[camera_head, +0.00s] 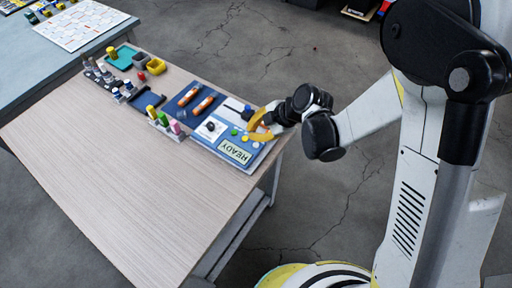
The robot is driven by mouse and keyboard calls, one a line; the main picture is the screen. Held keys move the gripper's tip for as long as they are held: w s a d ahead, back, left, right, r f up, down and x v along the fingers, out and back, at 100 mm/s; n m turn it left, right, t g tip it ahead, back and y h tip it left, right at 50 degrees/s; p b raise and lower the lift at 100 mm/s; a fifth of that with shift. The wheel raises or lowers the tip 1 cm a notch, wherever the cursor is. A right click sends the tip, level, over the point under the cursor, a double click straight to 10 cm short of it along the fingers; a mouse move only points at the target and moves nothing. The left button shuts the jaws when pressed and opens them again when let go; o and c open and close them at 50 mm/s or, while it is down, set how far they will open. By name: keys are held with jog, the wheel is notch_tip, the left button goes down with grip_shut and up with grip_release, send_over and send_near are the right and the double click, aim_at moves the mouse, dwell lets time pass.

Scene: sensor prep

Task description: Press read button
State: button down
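The device panel (231,143) lies at the right end of the wooden table, blue and white, with a pale display (235,152) that reads READY upside down in my view. Small coloured buttons sit by the display, among them a green one (234,132) and a yellow one (245,139). Which one is the read button I cannot tell. My gripper (256,121), with yellow fingers, reaches in from the right over the panel's right side. It hides part of the panel. I cannot tell whether the fingers touch anything or are open.
The wooden table (120,175) is bare in front. Orange-handled tools (195,99) lie on a dark blue mat left of the panel. Small coloured bottles (166,121) stand in a rack nearby. Yellow bins (156,66) and a teal tray (121,57) are farther back.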

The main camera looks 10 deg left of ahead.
aim_at(248, 142)
jog(key=shift+f+b, duration=0.95)
jog(key=shift+f, duration=0.45)
jog(key=shift+f, duration=0.1)
jog(key=shift+f+b, duration=0.3)
jog(key=shift+b, duration=0.2)
jog(key=shift+f+b, duration=0.4)
jog(key=shift+b, duration=0.05)
dwell(0.6)
dwell(0.4)
jog(key=shift+r+p, duration=0.55)
jog(key=shift+r, duration=0.3)
jog(key=shift+r+p, duration=1.75)
jog(key=shift+r, duration=0.8)
